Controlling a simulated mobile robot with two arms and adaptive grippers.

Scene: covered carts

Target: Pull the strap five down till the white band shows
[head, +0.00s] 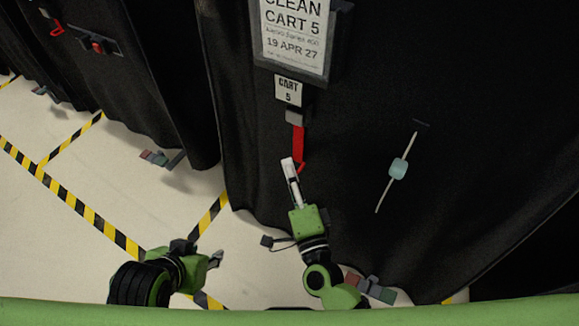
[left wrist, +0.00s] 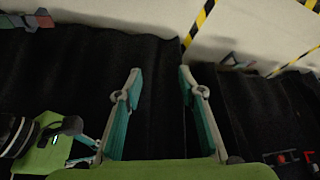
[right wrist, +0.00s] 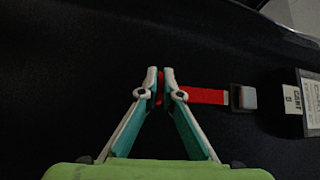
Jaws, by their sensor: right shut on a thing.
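The red strap (head: 298,145) hangs from a grey buckle (head: 294,115) under the small "CART 5" tag (head: 288,90) on the black cover. My left gripper (head: 217,258) is low over the floor, left of the cart. In the left wrist view its fingers (left wrist: 158,78) are apart and empty.
A "CLEAN CART 5" sign (head: 295,35) hangs above the tag. A pale cord with a light-blue toggle (head: 398,169) hangs right of the strap. Another covered cart (head: 165,80) stands left, with striped floor between.

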